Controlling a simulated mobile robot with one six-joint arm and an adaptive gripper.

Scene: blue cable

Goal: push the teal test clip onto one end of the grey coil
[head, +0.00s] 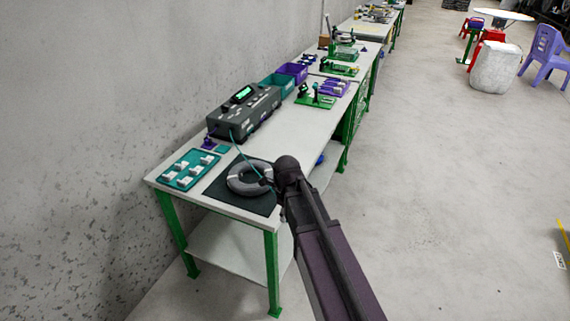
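The grey coil (239,181) lies as a ring on a black mat (222,192) at the near end of the workbench. A thin teal lead (245,160) runs from the tester down to the coil's right side. The teal test clip cannot be made out clearly at the lead's lower end, beside my gripper. My gripper (268,185) is small and dark at the coil's right side, mostly hidden by my own arm. Its fingers are too small to show whether they are open or shut, or whether they touch the coil. The coil's ends cannot be made out.
A dark grey tester (243,113) with a green display stands behind the mat. A teal tray (188,169) with several white parts lies left of the mat. Teal and purple bins (291,72) and green fixtures (316,97) stand farther along the workbench (288,135). The floor at right is mostly clear.

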